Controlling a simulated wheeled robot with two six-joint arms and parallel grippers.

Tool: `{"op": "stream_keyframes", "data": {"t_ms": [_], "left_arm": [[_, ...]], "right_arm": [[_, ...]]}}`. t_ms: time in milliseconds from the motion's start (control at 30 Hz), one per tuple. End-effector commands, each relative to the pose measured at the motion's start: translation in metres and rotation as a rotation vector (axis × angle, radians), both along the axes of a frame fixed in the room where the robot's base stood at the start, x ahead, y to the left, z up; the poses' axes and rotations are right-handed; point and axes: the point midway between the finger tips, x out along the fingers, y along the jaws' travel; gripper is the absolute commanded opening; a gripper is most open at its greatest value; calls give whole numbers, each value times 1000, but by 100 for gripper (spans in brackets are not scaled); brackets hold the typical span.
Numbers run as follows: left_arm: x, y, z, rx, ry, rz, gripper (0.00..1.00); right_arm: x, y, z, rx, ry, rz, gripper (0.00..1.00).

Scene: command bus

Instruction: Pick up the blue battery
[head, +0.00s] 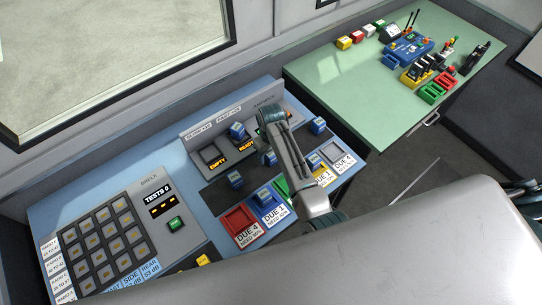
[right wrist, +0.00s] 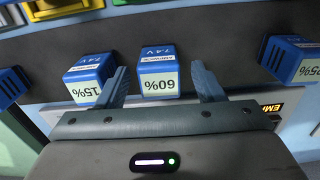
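Several blue batteries with percent labels stand on the console; the task names only one and I cannot tell which. In the head view, one battery (head: 237,130) is near the READY display, others (head: 235,180) and (head: 318,125) are on the dark strip. My right gripper (right wrist: 161,84) is open over the strip, with the 60% battery (right wrist: 158,75) between its fingers and gaps on both sides. The 15% battery (right wrist: 88,80) is close beside the left finger. The 25% battery (right wrist: 290,60) stands apart at right. My arm hides part of the strip in the head view. My left gripper is not in view.
Red (head: 240,222) and blue (head: 268,205) labelled trays line the console's near side. A keypad panel (head: 110,235) is at left. A green table (head: 340,85) with coloured devices stands behind at right.

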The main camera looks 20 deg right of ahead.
Motion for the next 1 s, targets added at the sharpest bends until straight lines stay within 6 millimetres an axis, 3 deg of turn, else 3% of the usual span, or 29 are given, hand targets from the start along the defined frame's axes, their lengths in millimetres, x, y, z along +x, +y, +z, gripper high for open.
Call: {"op": "stream_keyframes", "data": {"t_ms": [33, 267, 633, 1000], "left_arm": [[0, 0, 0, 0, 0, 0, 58], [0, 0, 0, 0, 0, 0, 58], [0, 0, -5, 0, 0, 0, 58], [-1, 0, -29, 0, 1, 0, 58]], "right_arm": [[0, 0, 0, 0, 0, 0, 54], [0, 0, 0, 0, 0, 0, 9], [1, 0, 11, 0, -4, 0, 9], [1, 0, 80, 1, -4, 0, 9]]}}
